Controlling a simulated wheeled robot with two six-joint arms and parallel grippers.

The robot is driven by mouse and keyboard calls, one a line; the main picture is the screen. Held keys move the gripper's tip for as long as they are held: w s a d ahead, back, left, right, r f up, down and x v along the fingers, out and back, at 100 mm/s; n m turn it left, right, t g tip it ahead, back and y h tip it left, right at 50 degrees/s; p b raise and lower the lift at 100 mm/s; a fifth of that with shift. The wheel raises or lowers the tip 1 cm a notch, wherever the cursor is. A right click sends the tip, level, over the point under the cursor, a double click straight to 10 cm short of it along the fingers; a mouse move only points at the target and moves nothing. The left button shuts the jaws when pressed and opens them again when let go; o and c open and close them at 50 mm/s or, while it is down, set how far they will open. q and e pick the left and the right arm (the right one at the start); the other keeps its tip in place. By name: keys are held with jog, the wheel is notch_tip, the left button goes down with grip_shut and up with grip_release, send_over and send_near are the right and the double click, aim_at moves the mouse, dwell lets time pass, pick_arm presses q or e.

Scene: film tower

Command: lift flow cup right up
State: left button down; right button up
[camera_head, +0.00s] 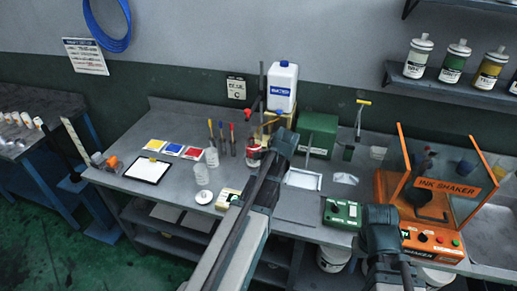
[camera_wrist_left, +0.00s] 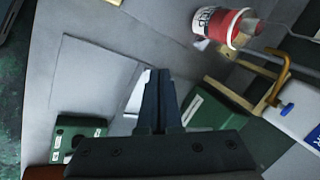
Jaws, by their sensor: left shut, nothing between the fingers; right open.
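I cannot tell for sure which is the flow cup. My left gripper (camera_wrist_left: 160,100) is shut and empty above the bench; its fingertips are hard to make out in the head view. A red-and-white labelled cup (camera_wrist_left: 224,27) is near the left gripper, apart from its fingers. My right gripper (camera_head: 379,213) is open at the front, near the orange shaker; its fingertips are barely visible.
The orange ink shaker (camera_head: 447,186) with clear panels stands at the right. A green box (camera_head: 318,136) and white jug (camera_head: 283,86) stand at the back. A green scale (camera_head: 342,214) is at the front edge. Colour cards and a black-framed sheet (camera_head: 148,170) lie left.

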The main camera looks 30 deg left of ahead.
pick_arm(q)
jog(key=w+a+m+t+y+b, duration=0.1)
jog(key=a+m+t+y+b, duration=0.4)
jog(key=a+m+t+b, duration=0.75)
jog(key=s+m+t+h+b, duration=0.1)
jog(key=m+b, duration=0.1)
jog(key=m, duration=0.2)
jog(key=s+a+r+m+t+h+b, duration=0.1)
jog(key=s+m+b, duration=0.1)
jog(key=m+b, duration=0.1)
jog(key=s+a+m+t+h+b, duration=0.1)
jog(key=s+m+b, duration=0.1)
jog(key=m, duration=0.3)
jog(key=shift+s+r+m+t+h+b, duration=0.1)
jog(key=shift+r+m+t+h+b, duration=0.2)
jog(key=shift+b, duration=0.35)
pick_arm(e)
notch_tip(320, 180, down, 24)
jog(key=shift+r, duration=0.2)
pick_arm(q)
jog(key=shift+a, duration=0.1)
jog(key=w+a+r+p, duration=0.2)
jog(key=w+r+p, duration=0.4)
jog(key=w, duration=0.3)
jog(key=shift+w, duration=0.2)
pick_arm(e)
notch_tip(320, 180, up, 6)
jog(key=shift+r, duration=0.25)
